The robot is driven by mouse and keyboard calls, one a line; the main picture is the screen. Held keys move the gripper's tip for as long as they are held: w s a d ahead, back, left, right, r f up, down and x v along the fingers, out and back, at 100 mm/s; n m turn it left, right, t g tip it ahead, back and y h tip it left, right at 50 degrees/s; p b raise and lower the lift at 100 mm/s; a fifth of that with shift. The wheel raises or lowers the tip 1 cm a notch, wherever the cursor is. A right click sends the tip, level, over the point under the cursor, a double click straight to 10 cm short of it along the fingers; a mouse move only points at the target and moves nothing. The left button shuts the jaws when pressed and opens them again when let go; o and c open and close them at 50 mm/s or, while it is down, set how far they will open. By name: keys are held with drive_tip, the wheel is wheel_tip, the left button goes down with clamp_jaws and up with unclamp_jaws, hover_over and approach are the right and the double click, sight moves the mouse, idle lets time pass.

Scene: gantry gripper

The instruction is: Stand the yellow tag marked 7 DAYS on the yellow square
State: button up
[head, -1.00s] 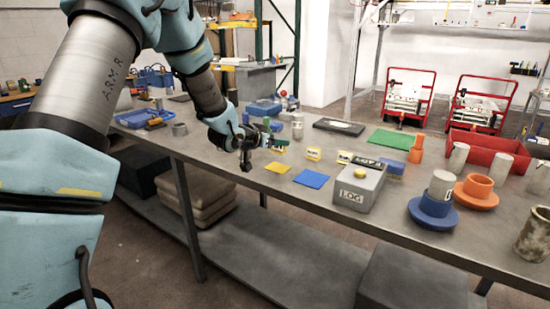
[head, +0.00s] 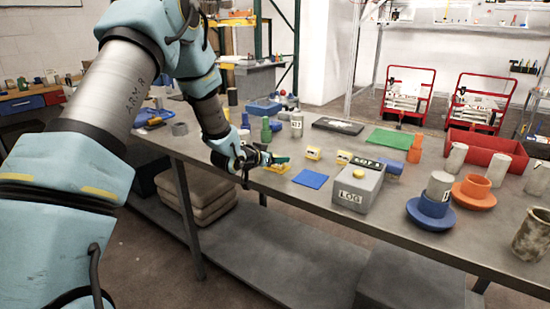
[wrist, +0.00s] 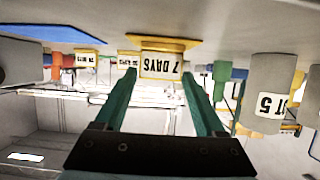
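The yellow tag marked 7 DAYS (wrist: 162,66) is between my two green fingertips in the wrist view, its white label facing the camera. That view is upside down. My gripper (head: 280,160) is over the yellow square (head: 270,167) near the table's front edge, partly covering it. In the wrist view my gripper (wrist: 160,74) looks shut on the tag's sides.
A blue square (head: 310,179) lies right of the yellow one. Two other yellow tags (head: 313,153) (head: 344,157) stand behind it. A grey LOG box (head: 358,190) is further right. A labelled grey cylinder (head: 296,125) and a green bottle-shaped piece (head: 266,130) stand behind my gripper.

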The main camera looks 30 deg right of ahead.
drive_tip(key=shift+o, duration=1.3)
drive_tip(key=shift+r, duration=0.1)
drive_tip(key=shift+r, duration=0.15)
drive_tip(key=b+v, duration=0.2)
drive_tip(key=v, duration=1)
drive_tip(key=shift+b, duration=0.4)
drive_tip(key=a+f+n+y, duration=0.2)
drive_tip(key=a+n+y, duration=0.55)
drive_tip(key=a, duration=1.45)
drive_tip(key=s+a+n+g+y, duration=0.3)
drive_tip(key=s+a+g+y, duration=0.1)
drive_tip(key=s+a, duration=0.8)
drive_tip(key=shift+s+a+g, duration=0.2)
drive_tip(key=shift+s+g, duration=0.3)
drive_tip(key=shift+s, duration=0.45)
